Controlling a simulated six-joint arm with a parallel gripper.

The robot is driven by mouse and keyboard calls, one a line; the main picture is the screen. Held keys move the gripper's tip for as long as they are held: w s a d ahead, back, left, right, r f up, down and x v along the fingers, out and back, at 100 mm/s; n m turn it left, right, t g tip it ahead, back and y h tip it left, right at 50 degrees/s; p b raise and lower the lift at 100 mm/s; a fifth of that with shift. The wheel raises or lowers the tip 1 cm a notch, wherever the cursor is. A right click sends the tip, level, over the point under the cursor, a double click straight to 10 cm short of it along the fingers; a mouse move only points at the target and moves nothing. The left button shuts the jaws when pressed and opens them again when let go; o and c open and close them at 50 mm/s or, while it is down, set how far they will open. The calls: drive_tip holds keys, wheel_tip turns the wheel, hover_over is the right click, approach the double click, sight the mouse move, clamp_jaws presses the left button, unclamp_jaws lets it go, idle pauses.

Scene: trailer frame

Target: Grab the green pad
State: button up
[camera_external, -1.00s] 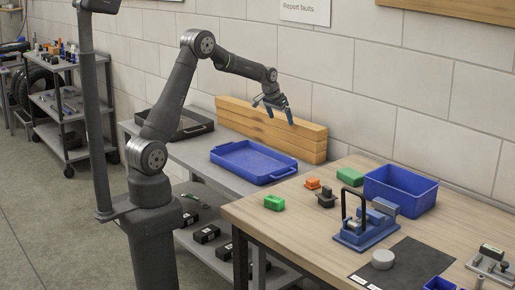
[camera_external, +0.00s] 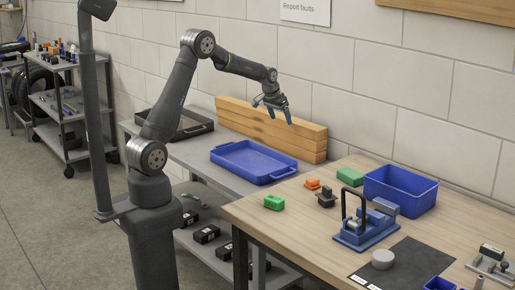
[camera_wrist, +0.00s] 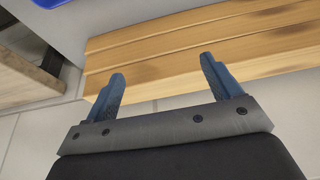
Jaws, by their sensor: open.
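Two green blocks lie on the wooden table in the external view, and I cannot tell which is the green pad. One green block (camera_external: 274,202) is near the table's left edge. The other green block (camera_external: 350,177) is farther back, beside the blue bin. My gripper (camera_external: 277,115) hangs in the air in front of the stacked wooden beams, well away from both blocks. In the wrist view my gripper (camera_wrist: 162,82) is open, with nothing between its blue fingers. No green block shows in the wrist view.
The blue bin (camera_external: 409,205) and a blue clamp fixture (camera_external: 352,240) with a black handle stand on the wooden table (camera_external: 290,230). A blue tray (camera_external: 221,160) lies on the grey bench. Wooden beams (camera_external: 300,139) are stacked against the wall. Orange and dark small parts sit between the green blocks.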

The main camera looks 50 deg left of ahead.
drive_tip(key=s+d+r+n+g+h, duration=0.15)
drive_tip(key=d+n, duration=0.25)
drive_tip(key=d, duration=0.7)
drive_tip(key=d+r+n+g, duration=0.1)
drive_tip(key=d+r+n, duration=0.3)
drive_tip(key=d, duration=0.7)
drive_tip(key=s+d+r+n+g, duration=0.15)
drive_tip(key=d+n, duration=0.35)
drive_tip(key=d, duration=0.6)
drive_tip(key=n, duration=0.5)
hover_over(351, 172)
drive_tip(key=a, duration=0.2)
drive_tip(key=f, duration=0.8)
drive_tip(key=shift+w+d+f, duration=0.15)
drive_tip(key=shift+w+f, duration=0.15)
drive_tip(key=shift+f, duration=0.1)
drive_tip(key=shift+s+d+f, duration=0.1)
drive_tip(key=shift+d+f, duration=0.15)
drive_tip(key=shift+f, duration=0.6)
drive_tip(key=shift+s+d+f, duration=0.1)
drive_tip(key=shift+d+f, duration=0.2)
drive_tip(key=shift+f, duration=0.55)
drive_tip(key=shift+s+d+f, duration=0.1)
drive_tip(key=shift+d+f, duration=0.15)
drive_tip(key=shift+f, duration=0.6)
drive_tip(key=c, duration=1.1)
